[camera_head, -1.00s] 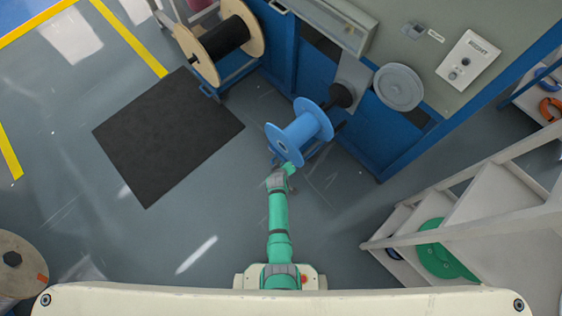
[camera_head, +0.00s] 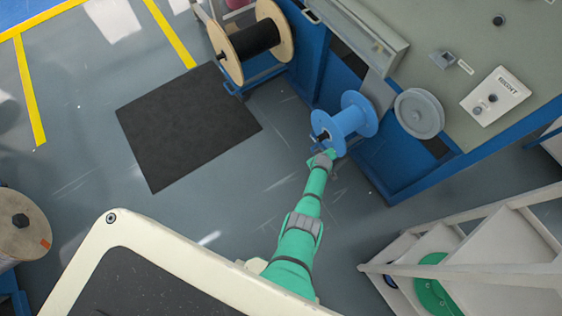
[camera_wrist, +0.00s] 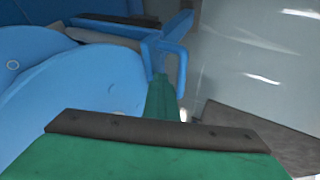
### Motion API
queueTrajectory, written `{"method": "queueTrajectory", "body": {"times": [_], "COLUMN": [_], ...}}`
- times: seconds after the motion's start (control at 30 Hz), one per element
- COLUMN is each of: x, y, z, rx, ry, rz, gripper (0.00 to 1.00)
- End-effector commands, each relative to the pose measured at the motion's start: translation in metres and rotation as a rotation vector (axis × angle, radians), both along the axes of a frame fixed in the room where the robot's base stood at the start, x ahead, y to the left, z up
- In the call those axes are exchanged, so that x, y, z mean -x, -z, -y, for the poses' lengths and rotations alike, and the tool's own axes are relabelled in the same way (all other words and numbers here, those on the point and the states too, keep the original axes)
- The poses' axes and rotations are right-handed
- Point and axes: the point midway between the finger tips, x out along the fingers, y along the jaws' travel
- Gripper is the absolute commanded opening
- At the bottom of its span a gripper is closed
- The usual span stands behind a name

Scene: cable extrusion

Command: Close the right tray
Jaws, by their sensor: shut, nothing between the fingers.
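A blue spool (camera_head: 345,124) is mounted at the front of the blue machine. In the wrist view its large blue discs (camera_wrist: 75,95) fill the left side. A blue arm with a loop-shaped handle (camera_wrist: 167,55) is beside the discs. It looks like part of the tray, but I cannot tell for sure where the right tray begins and ends. My green gripper (camera_head: 329,154) is just below the spool in the head view. In the wrist view my gripper (camera_wrist: 162,98) is shut and empty, its tip at the handle. Whether they touch is unclear.
A wooden spool with black cable (camera_head: 250,40) stands at the upper left, by a dark floor mat (camera_head: 188,127). A grey disc (camera_head: 419,113) is on the machine's right side. A pale shelf rack (camera_head: 480,245) stands lower right.

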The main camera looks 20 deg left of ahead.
Motion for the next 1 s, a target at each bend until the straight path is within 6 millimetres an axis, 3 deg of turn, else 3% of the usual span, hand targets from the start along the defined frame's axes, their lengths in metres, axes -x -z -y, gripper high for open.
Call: {"method": "queueTrajectory", "body": {"times": [0.33,0.77,1.0], "x": [-0.007,-0.008,-0.004], "y": [-0.004,-0.007,-0.02], "z": [0.013,0.015,0.017], "rx": [0.001,0.001,0.002], "ry": [0.016,0.021,0.021], "rz": [0.01,0.015,0.02], "gripper": [0.0,0.0,0.0]}}
